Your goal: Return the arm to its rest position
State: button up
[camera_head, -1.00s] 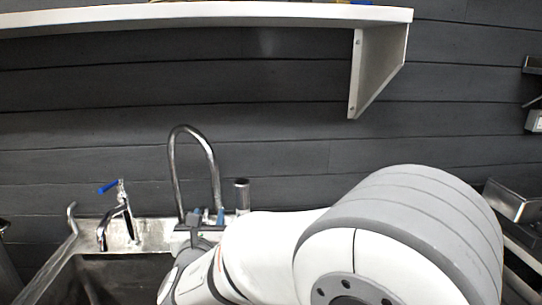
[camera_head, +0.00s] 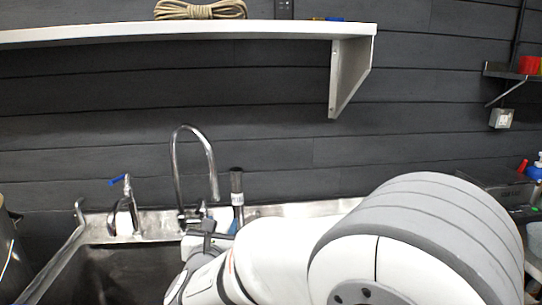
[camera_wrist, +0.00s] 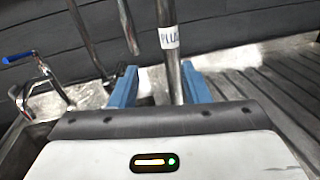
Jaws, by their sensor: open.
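My gripper (camera_wrist: 159,88) shows in the wrist view as two blue fingers, spread apart with nothing gripped. A metal tube with a white label, partly reading "PLU", (camera_wrist: 169,45) rises beyond and between the fingers in that view; I cannot tell how near it is. In the head view my white and grey arm reaches left, low over the sink counter. My gripper is partly hidden there beside the curved faucet (camera_head: 176,165) and a dark-topped upright tube (camera_head: 237,185).
A sink (camera_head: 110,275) lies at left, with a blue-handled tap (camera_head: 122,205) behind it. A white shelf (camera_head: 200,30) carrying coiled rope (camera_head: 200,10) spans above. A small wall shelf (camera_head: 510,73) and a socket (camera_head: 501,118) are at right. A ribbed drainboard (camera_wrist: 270,90) lies right of the gripper.

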jog(key=s+d+f+m+g+h, duration=0.2)
jog(key=s+d+m+g, duration=0.15)
jog(key=d+m, duration=0.4)
jog(key=s+d+f+m+g+h, duration=0.1)
jog(key=s+d+m+g+h, duration=0.25)
jog(key=d, duration=0.65)
jog(key=s+d+f+m+g+h, duration=0.15)
jog(key=d+m+g, duration=0.25)
jog(key=d+m, duration=0.45)
jog(key=s+f+m+g+y+p, duration=0.1)
jog(key=s+f+m+g+y, duration=0.3)
jog(key=s+m+y, duration=0.4)
jog(key=s+m, duration=0.5)
jog(key=m, duration=0.2)
jog(key=shift+s+d, duration=0.2)
jog(key=shift+s, duration=0.05)
